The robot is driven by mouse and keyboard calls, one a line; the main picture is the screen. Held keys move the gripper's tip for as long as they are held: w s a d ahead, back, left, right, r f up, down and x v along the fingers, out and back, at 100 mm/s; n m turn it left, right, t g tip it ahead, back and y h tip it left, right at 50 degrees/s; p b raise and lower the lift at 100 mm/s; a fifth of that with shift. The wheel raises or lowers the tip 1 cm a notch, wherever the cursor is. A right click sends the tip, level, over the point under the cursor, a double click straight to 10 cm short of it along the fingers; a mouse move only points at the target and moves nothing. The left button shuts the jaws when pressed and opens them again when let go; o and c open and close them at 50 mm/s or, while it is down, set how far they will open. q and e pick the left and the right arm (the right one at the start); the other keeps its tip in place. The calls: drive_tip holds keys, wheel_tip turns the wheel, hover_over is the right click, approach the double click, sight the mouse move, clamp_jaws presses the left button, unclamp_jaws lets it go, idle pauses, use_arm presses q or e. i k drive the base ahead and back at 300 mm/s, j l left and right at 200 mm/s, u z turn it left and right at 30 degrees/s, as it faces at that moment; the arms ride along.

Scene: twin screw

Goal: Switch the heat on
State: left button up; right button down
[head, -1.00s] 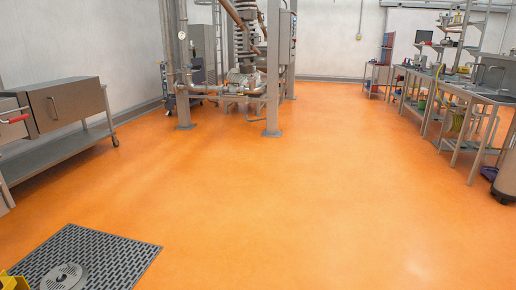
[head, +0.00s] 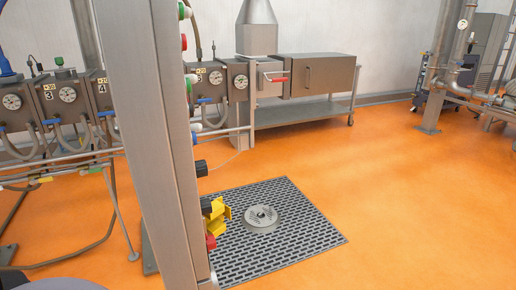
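No labelled heat switch can be made out. A tall grey post or panel (head: 152,130), seen nearly edge-on, stands close on the left and carries a column of controls on its right side. These include a red button (head: 183,42), a green one (head: 189,84), a black knob (head: 201,168) and a red knob (head: 211,241) beside yellow parts (head: 218,214). The panel's face and any labels are turned away. Behind it is a row of grey machine modules with round gauges (head: 67,95). Neither of my grippers is in view.
A dark floor grate (head: 310,245) with a round drain cover (head: 262,219) lies right of the post. A grey cabinet (head: 330,75) on a wheeled stand is at the back. Pipework (head: 440,75) stands at the far right. The orange floor between is clear.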

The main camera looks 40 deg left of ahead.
sight(202, 169)
drive_tip(key=i+u, duration=0.15)
drive_tip(key=u, duration=0.25)
drive_tip(key=i+l+u, duration=0.1)
drive_tip(key=u, duration=0.25)
drive_tip(key=i+l+u, duration=0.1)
drive_tip(key=u, duration=0.3)
drive_tip(key=i+l+u, duration=0.2)
drive_tip(key=u, duration=0.3)
drive_tip(key=i+l+u, duration=0.1)
drive_tip(key=l+u, duration=0.2)
drive_tip(key=u, duration=0.2)
drive_tip(key=i+l+u, duration=0.2)
drive_tip(key=l+u, duration=0.2)
drive_tip(key=i+l+u, duration=0.15)
drive_tip(key=l+u, duration=0.15)
drive_tip(key=l, duration=0.55)
drive_tip(key=l+u, duration=0.25)
drive_tip(key=l, duration=0.6)
drive_tip(key=i+l, duration=0.05)
